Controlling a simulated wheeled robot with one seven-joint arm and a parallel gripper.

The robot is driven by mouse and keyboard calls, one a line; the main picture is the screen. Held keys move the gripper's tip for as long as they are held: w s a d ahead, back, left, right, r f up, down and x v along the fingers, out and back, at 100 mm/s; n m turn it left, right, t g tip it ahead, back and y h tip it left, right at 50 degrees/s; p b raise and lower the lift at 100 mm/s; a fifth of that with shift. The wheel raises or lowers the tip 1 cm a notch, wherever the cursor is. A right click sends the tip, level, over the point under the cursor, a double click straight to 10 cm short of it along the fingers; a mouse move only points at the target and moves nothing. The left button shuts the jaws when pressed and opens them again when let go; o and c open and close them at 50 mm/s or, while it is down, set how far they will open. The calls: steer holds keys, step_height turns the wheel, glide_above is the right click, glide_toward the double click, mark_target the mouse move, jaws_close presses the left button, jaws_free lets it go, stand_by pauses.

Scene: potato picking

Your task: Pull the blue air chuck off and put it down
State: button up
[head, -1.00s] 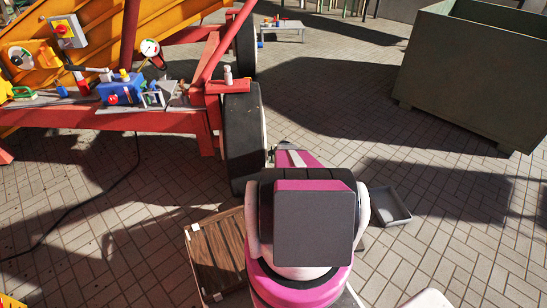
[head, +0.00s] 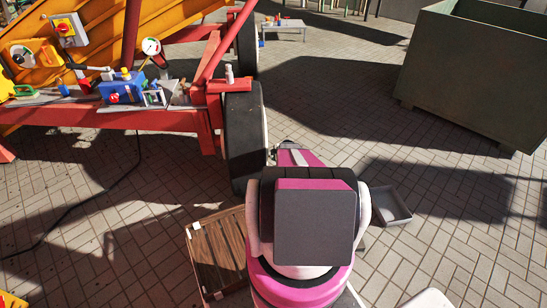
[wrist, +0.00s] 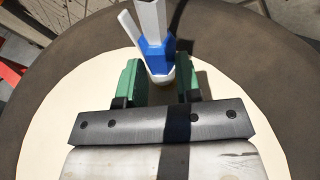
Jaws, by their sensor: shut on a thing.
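The air chuck (wrist: 156,56), blue with a white-grey body and a white lever at its left, shows in the wrist view. My gripper (wrist: 160,82) has green fingers on either side of its lower end and is shut on it. Behind it is the cream rim (wrist: 60,120) of a wheel with a dark tyre (wrist: 262,60). I cannot tell from this angle whether the chuck is still seated on a valve. In the head view the wheel (head: 244,140) is beside my arm, which hides my gripper and the chuck.
An orange machine with a red frame (head: 150,119) stands at the left, carrying a blue box (head: 122,88) and a gauge (head: 151,46). A slatted wooden crate (head: 218,255) and a grey tray (head: 391,207) lie on the paving. A large green bin (head: 470,75) is at the right.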

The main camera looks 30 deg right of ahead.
steer(key=shift+s+d, duration=0.25)
steer(key=shift+d, duration=0.4)
steer(key=shift+s+d, duration=0.25)
steer(key=shift+d, duration=0.35)
stand_by(0.3)
steer(key=shift+s+d, duration=0.3)
steer(key=shift+d, duration=0.4)
steer(key=shift+s+d, duration=0.25)
steer(key=shift+d, duration=0.45)
steer(key=shift+s+d, duration=0.25)
steer(key=shift+d, duration=0.45)
steer(key=shift+s+d, duration=0.25)
steer(key=shift+d, duration=0.45)
steer(key=shift+d, duration=0.1)
steer(key=shift+s+d, duration=0.3)
steer(key=shift+d, duration=0.35)
steer(key=shift+s+d, duration=0.25)
steer(key=shift+d, duration=0.4)
